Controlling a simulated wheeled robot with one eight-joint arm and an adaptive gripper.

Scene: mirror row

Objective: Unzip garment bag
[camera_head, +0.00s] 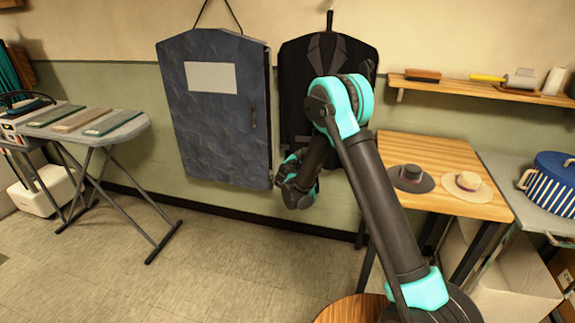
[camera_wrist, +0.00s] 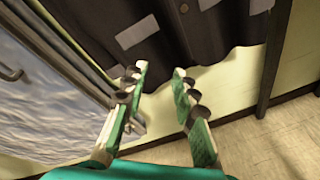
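A blue-grey garment bag (camera_head: 215,130) with a white label hangs upright on the wall by a dark cord. A dark vertical pull (camera_head: 253,115) shows near its right side. The bag fills the left of the wrist view (camera_wrist: 45,95), with a dark handle-like part (camera_wrist: 12,72) on it. My gripper (camera_head: 294,180) is beside the bag's lower right edge. In the wrist view my gripper (camera_wrist: 160,85) is open, with nothing seen between its fingers. The left finger overlaps the bag's edge in view; I cannot tell whether they touch.
A dark garment (camera_head: 300,85) with grey patches hangs just right of the bag, partly hidden by my arm. A wooden table (camera_head: 440,150) with two hats stands at right under a shelf (camera_head: 450,88). An ironing board (camera_head: 85,125) stands left. Floor before the bag is clear.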

